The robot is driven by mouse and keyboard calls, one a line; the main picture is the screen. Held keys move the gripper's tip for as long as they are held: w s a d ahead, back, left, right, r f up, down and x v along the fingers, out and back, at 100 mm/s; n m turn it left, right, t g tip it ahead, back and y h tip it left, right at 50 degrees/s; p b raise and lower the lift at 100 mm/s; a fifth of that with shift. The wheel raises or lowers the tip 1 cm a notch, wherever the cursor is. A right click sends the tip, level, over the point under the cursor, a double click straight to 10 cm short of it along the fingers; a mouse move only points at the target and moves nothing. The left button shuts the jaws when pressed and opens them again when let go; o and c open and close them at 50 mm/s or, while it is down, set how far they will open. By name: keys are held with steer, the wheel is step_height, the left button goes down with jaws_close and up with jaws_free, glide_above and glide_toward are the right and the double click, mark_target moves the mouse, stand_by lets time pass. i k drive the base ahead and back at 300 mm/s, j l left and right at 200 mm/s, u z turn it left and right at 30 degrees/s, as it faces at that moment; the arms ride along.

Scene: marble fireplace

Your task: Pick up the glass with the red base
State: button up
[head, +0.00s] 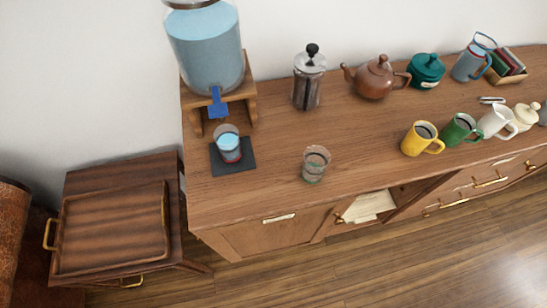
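A glass with a red base (229,147) stands upright on a dark square mat (243,168) on the wooden sideboard. It holds pale blue liquid, and a thin red band shows at its bottom. It stands just below and in front of the blue tap (217,104) of a large water dispenser (206,50). A second clear glass (315,163) stands to its right near the front edge; its base looks greenish and it seems empty. My gripper is not in view.
The dispenser sits on a wooden stand (248,101). A French press (308,82), brown teapot (374,78) and teal pot (426,71) stand behind. Yellow (417,140), green (459,131) and white (496,122) mugs are at right. A low side table with a tray (112,230) stands at left.

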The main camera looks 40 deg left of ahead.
mark_target(227, 137)
steer(key=l+u, duration=0.2)
steer(key=u, duration=0.25)
steer(key=l+u, duration=0.25)
steer(key=u, duration=0.25)
steer(key=l+u, duration=0.2)
steer(key=u, duration=0.25)
